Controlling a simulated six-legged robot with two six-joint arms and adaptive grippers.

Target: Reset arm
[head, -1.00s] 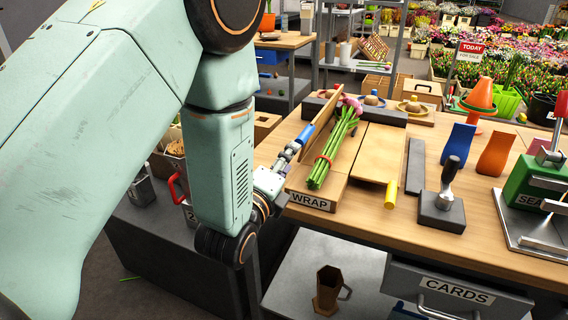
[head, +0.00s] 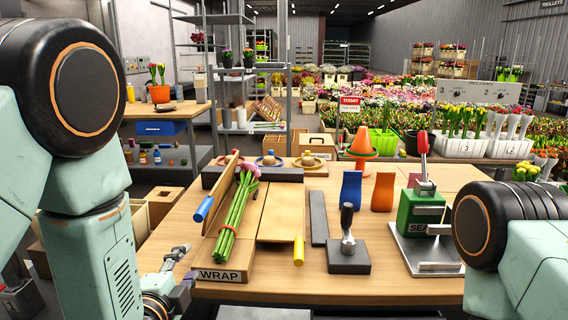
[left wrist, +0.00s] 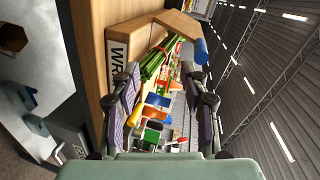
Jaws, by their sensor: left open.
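My left gripper (head: 180,272) is at the front left edge of the workbench, beside the WRAP tray. In the left wrist view its two fingers (left wrist: 165,105) are spread apart with nothing held between them. A tulip bunch (head: 238,215) with green stems and a red band lies on the WRAP tray (head: 222,274), apart from the gripper; it also shows in the left wrist view (left wrist: 158,60). My right arm shows only at the right edge of the head view, and its gripper is out of the picture.
A shelf rack (head: 236,75) is behind. The bench's front strip is clear.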

